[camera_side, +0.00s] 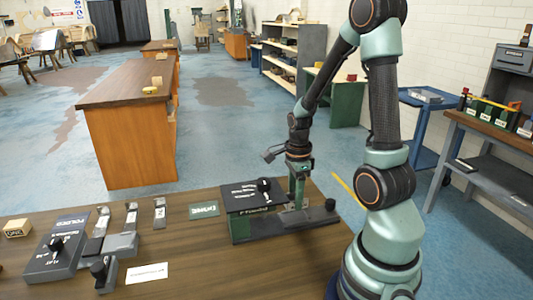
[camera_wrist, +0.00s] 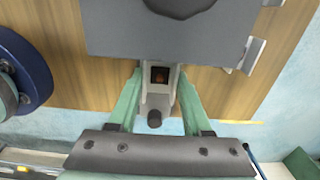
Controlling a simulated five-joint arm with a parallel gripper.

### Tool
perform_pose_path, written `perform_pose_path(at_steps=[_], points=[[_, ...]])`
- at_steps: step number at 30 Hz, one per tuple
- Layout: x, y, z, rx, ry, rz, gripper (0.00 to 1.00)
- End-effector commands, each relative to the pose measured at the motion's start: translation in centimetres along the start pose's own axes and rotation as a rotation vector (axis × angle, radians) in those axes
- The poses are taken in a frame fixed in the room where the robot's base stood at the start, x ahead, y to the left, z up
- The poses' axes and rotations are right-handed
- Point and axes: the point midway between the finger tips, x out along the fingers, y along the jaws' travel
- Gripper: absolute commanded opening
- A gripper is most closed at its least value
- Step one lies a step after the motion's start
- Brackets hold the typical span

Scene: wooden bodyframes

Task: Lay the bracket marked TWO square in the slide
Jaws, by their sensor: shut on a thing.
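My gripper (camera_side: 297,196) points down over the slide (camera_side: 310,219), the low dark bar running right from the machine with the dark top plate (camera_side: 252,194). In the wrist view my gripper (camera_wrist: 160,78) has its two green fingers closed on the sides of a small light-grey bracket (camera_wrist: 158,94). A dark square opening with a brown spot shows between the fingertips. I cannot read a mark on the held piece, nor tell if it touches the slide or sits square. Three small grey pieces stand left on the table, among them one piece (camera_side: 159,212); their marks are unclear.
A dark lettered device (camera_side: 55,250) and a wooden block (camera_side: 17,228) stand at the far left. A white card (camera_side: 147,273) and a green plate (camera_side: 204,209) lie on the table. A black knob (camera_side: 330,204) rises at the slide's right end. The front middle table is clear.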

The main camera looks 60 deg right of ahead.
Motion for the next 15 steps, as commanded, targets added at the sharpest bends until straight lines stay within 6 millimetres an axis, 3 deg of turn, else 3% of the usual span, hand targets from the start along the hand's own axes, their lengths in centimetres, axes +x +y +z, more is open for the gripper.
perform_pose_path(at_steps=[9,15], points=[[3.2,0.1,0.0,0.0,0.001,0.005,0.0],[4.0,0.0,0.0,0.0,0.0,-0.001,0.0]])
